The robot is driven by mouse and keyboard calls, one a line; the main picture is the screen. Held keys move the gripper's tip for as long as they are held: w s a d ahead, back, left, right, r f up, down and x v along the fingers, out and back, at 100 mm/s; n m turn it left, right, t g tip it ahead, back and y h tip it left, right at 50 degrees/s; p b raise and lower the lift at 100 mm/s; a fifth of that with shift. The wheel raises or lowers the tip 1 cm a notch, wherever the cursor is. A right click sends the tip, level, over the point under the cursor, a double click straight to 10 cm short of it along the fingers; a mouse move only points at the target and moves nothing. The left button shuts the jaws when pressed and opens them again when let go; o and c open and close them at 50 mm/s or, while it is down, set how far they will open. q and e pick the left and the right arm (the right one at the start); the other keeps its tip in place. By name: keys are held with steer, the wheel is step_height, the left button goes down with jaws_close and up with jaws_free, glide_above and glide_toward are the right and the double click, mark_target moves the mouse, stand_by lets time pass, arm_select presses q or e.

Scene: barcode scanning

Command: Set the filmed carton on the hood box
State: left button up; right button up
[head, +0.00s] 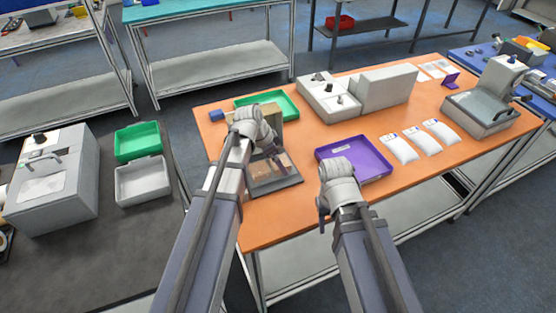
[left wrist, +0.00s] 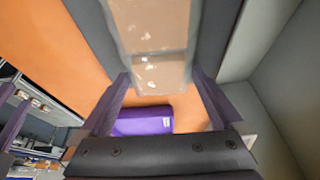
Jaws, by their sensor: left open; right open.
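A tan, clear-filmed carton (head: 268,166) with pale glints sits on a dark grey base (head: 262,191) at the near left of the orange table. In the left wrist view the filmed surface (left wrist: 152,38) fills the top middle. My left gripper (head: 279,158) is above it and open, with one finger to each side in the wrist view (left wrist: 160,95); I cannot tell if they touch it. My right gripper (head: 322,212) is open and empty at the table's front edge. A long grey box (head: 388,88) stands at the table's back; I cannot tell whether it is the hood box.
A purple tray (head: 375,163) lies between the grippers and several white packets (head: 398,149). A green tray (head: 285,104) and a beige box (head: 222,129) are behind my left arm. Grey machines (head: 325,100) stand at the back and right (head: 480,110). Bare orange surface (head: 330,250) lies in front.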

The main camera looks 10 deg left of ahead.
arm_select(q)
steer(key=shift+r, duration=0.15)
steer(key=p+v, duration=1.2)
steer(key=s+d+n+g+y, duration=0.1)
steer(key=s+d+n+y, duration=0.1)
steer(key=s+d, duration=0.3)
steer(key=s+d+f+n+g+y, duration=0.1)
steer(key=s+d+n, duration=0.4)
steer(key=s, duration=0.7)
steer(key=shift+d+f+g+y+b, duration=0.25)
steer(key=shift+g+y, duration=0.25)
steer(key=shift+y, duration=0.6)
